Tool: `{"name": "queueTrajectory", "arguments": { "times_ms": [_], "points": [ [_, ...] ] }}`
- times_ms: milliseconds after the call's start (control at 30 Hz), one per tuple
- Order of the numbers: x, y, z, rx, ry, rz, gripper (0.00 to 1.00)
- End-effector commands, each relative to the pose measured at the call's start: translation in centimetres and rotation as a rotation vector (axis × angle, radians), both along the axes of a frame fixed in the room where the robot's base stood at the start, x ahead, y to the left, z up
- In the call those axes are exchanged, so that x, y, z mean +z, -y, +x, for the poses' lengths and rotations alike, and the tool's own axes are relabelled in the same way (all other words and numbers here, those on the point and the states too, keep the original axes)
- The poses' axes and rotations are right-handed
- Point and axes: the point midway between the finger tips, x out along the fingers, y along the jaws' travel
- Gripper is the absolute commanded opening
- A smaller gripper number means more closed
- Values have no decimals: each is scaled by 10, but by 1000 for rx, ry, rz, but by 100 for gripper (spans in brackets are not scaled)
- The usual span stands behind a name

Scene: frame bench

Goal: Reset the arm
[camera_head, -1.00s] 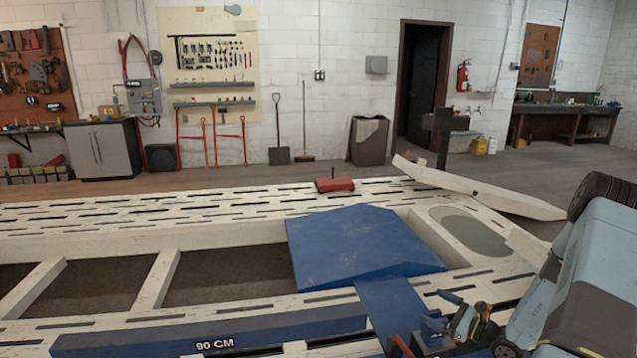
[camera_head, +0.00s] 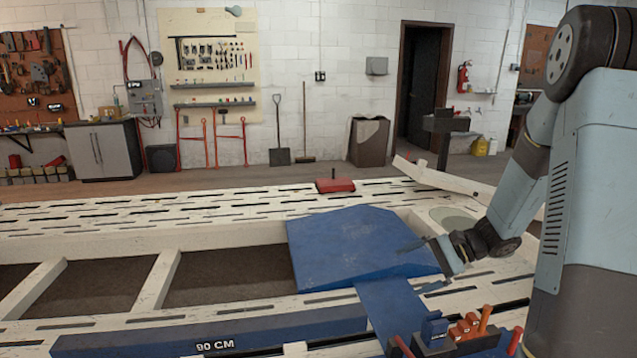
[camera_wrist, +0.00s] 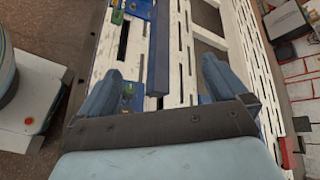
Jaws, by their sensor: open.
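My gripper (camera_head: 420,266) is at the end of my raised arm on the right in the head view, over the right part of the blue ramp-like plate (camera_head: 350,245). In the wrist view, my gripper (camera_wrist: 160,92) shows two blue fingers spread wide apart. Nothing is between the fingers at their tips; the white slotted frame (camera_wrist: 100,45) lies below them. The frame (camera_head: 120,240) also fills the lower part of the head view.
A blue "90 CM" bar (camera_head: 215,335) lies along the front of the frame. A tool holder with orange and red handles (camera_head: 465,330) stands at its front right. A red block (camera_head: 335,185) sits on the far rail. The air above the left frame is clear.

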Motion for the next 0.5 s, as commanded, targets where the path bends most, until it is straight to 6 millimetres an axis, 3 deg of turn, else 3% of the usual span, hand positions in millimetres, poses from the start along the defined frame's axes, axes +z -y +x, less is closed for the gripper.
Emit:
{"name": "queueTrajectory", "arguments": {
  "times_ms": [500],
  "points": [
    [78,-28,-73,289,188,-394,100]
  ]
}}
